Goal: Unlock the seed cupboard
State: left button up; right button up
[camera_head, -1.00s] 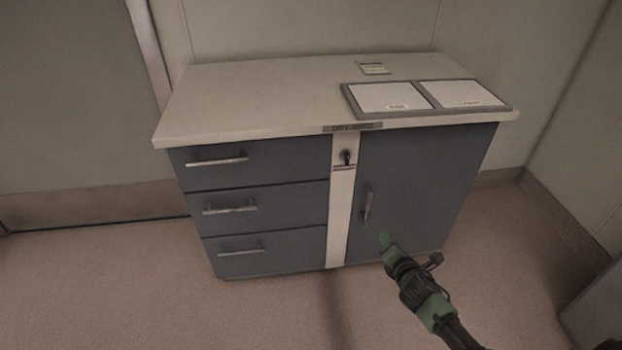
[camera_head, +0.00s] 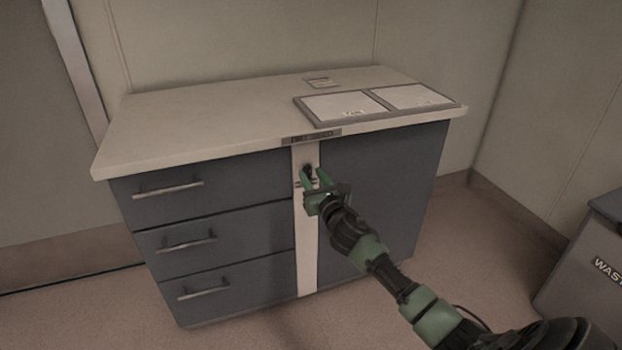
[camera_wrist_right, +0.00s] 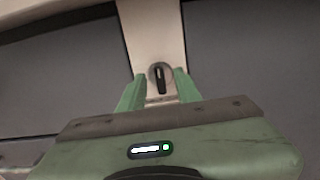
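The seed cupboard is the blue door (camera_head: 385,185) on the right half of a low cabinet; its handle is hidden behind my right arm. The lock, with a dark key or knob (camera_wrist_right: 158,78), sits on the pale vertical strip (camera_head: 306,240) left of the door. In the head view the lock (camera_head: 307,169) shows just past my fingers. My right gripper (camera_head: 313,178) is open in front of it, one finger on either side. In the right wrist view the dark piece stands upright between the two green fingers (camera_wrist_right: 158,90), with gaps on both sides. My left gripper is not in view.
Three blue drawers with bar handles (camera_head: 188,240) fill the cabinet's left half. The pale countertop (camera_head: 200,115) overhangs the front and carries a framed pair of white panels (camera_head: 345,106). A grey waste bin (camera_head: 585,265) stands at the right.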

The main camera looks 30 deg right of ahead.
jog(key=shift+w+d, duration=0.1)
jog(key=shift+w, duration=0.2)
grip_shut()
